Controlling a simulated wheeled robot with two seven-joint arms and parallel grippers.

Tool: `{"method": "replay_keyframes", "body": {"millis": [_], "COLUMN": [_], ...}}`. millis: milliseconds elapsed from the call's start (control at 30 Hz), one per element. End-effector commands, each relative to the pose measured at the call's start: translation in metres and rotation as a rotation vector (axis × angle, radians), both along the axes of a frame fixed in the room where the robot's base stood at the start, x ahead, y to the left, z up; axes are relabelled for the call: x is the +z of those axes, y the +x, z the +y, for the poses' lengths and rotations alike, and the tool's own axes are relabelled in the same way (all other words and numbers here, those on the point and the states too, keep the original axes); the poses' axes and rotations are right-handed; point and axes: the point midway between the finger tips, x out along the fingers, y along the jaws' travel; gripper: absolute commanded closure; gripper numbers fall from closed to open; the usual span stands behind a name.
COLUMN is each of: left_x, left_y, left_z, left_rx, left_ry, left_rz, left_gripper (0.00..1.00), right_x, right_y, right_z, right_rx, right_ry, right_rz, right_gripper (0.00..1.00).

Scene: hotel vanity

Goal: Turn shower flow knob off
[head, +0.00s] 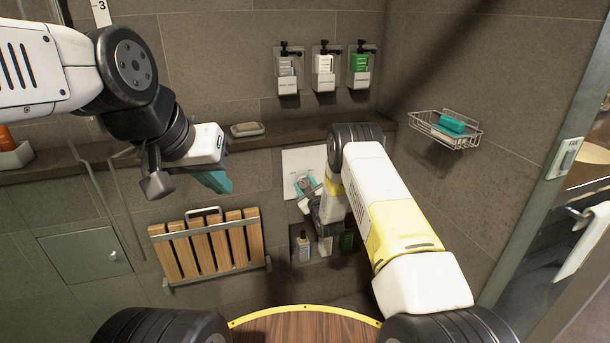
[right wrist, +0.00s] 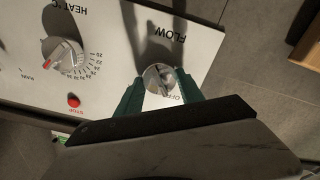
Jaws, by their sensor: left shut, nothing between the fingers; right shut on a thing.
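The white shower control panel (head: 300,160) is on the tiled wall in the head view; it also shows in the right wrist view (right wrist: 110,45). The round metal flow knob (right wrist: 159,78) is on it below the word FLOW, with part of the OFF mark just beside it. My right gripper (right wrist: 161,91) is shut on the flow knob, one teal finger on each side. In the head view my right gripper (head: 309,188) is at the panel and covers part of it. My left gripper (head: 213,181) is shut and empty, in the air to the left, away from the panel.
The heat knob (right wrist: 62,55) and a red stop button (right wrist: 73,100) are beside the flow knob. A folded wooden seat (head: 208,247) is at lower left. A ledge (head: 270,139), wall dispensers (head: 323,68) and a wire soap basket (head: 446,129) are above and around.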

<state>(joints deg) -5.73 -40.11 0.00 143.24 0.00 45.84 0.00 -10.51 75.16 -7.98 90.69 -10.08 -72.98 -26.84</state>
Motion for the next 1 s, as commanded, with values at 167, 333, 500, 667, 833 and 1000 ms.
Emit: {"method": "replay_keyframes", "body": {"millis": [167,333,500,667,833,1000], "left_x": [0.0,0.0,0.0,0.0,0.0,0.0], "left_y": [0.0,0.0,0.0,0.0,0.0,0.0], "left_z": [0.0,0.0,0.0,0.0,0.0,0.0], "left_rx": [0.0,0.0,0.0,0.0,0.0,0.0], "left_ry": [0.0,0.0,0.0,0.0,0.0,0.0], "left_rz": [0.0,0.0,0.0,0.0,0.0,0.0], "left_gripper": [1.0,1.0,1.0,1.0,1.0,1.0], "right_x": [0.0055,0.0056,0.0058,0.006,0.0063,0.0038], "right_y": [0.0019,0.0021,0.0024,0.0025,0.0028,0.0019], "right_z": [0.001,0.0006,-0.0002,-0.0006,-0.0011,-0.0009], "right_rx": [0.0,-0.001,-0.002,-0.003,-0.003,-0.002], "right_ry": [-0.061,-0.09,-0.099,-0.098,-0.097,-0.098], "right_rz": [-0.033,-0.043,-0.046,-0.047,-0.047,-0.041], "right_gripper": [0.96,0.96,0.96,0.96,0.46,0.34]}}
